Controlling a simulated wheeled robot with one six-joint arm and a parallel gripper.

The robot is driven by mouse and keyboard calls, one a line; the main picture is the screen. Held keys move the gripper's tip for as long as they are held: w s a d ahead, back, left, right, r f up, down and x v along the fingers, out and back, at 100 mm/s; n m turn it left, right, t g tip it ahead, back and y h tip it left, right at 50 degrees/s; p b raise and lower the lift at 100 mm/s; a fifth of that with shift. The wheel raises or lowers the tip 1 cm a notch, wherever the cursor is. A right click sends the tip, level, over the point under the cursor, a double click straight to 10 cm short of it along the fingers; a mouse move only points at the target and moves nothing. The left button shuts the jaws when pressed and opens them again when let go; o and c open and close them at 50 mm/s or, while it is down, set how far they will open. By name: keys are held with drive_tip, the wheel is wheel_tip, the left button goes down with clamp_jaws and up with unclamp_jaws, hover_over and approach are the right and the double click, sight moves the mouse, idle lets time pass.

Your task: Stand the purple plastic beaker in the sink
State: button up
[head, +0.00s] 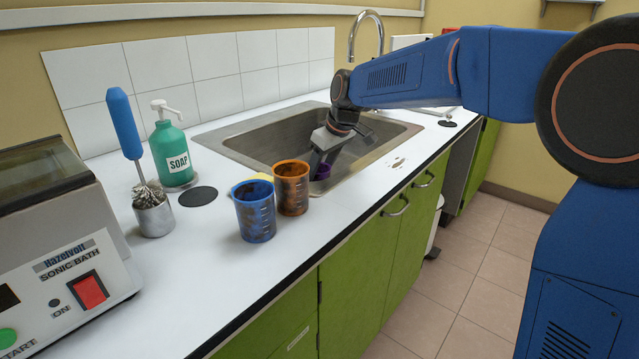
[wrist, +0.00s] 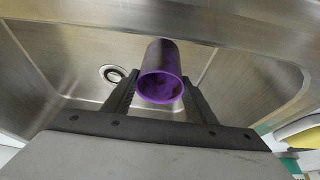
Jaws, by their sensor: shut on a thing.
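The purple plastic beaker (wrist: 161,72) is between the fingers of my gripper (wrist: 160,100) in the wrist view, with its dark-stained open mouth facing the camera. My gripper is shut on it. In the head view my gripper (head: 322,158) reaches down into the metal sink (head: 262,140), and only a small purple part of the beaker (head: 323,171) shows beside the fingers, below the rim level. The sink drain (wrist: 113,74) shows left of the beaker in the wrist view. I cannot tell whether the beaker touches the sink floor.
An orange beaker (head: 291,188) and a blue beaker (head: 254,211), both stained, stand on the counter in front of the sink. A green soap bottle (head: 174,150), a brush holder (head: 153,212) and a sonic bath (head: 70,260) are to the left. The tap (head: 366,32) rises behind.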

drive_tip(key=shift+f, duration=2.1)
drive_tip(key=shift+f, duration=0.1)
drive_tip(key=o, duration=1.1)
drive_tip(key=shift+o, duration=0.2)
drive_tip(key=v, duration=1.2)
